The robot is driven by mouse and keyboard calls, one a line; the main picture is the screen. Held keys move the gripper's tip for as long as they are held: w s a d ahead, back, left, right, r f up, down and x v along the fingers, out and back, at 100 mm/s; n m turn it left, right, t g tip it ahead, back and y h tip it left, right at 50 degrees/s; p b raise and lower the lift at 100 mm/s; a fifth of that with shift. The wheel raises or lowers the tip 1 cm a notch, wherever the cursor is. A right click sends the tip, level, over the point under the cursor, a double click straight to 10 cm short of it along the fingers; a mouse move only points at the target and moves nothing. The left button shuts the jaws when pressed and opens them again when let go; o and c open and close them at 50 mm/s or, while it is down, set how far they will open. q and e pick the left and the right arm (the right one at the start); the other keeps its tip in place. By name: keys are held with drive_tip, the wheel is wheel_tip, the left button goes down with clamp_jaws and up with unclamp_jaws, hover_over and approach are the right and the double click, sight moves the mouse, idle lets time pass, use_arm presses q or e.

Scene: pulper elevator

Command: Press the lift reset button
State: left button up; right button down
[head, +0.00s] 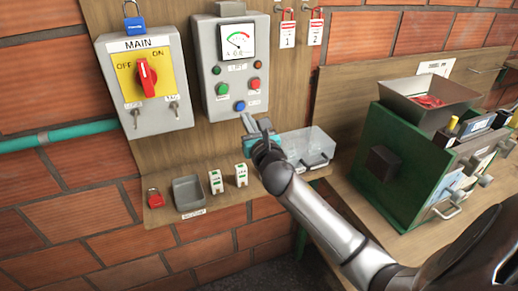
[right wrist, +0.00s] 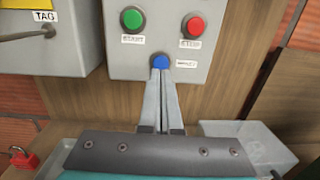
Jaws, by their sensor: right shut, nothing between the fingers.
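A grey control box (head: 209,99) on the wooden back panel carries a blue button (head: 240,106) low down, with a small label beside it. The blue button also shows in the right wrist view (right wrist: 160,62), directly beyond my fingertips. My right gripper (head: 246,119) is shut and empty, with its fingers pointing at the box just below the blue button in the head view. The fingertips overlap the button's lower edge in the right wrist view; I cannot tell whether they touch it. My left gripper is not in view.
The green start button (right wrist: 133,19) and red stop button (right wrist: 194,26) sit above the blue one. A MAIN switch box (head: 118,97) is to the left. A clear bin (head: 318,145) stands beside my gripper. A green machine (head: 375,180) stands right.

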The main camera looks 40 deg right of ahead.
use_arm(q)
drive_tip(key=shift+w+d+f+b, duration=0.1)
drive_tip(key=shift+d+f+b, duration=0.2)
use_arm(e)
drive_tip(key=v, duration=0.9)
drive_tip(key=shift+f, duration=0.25)
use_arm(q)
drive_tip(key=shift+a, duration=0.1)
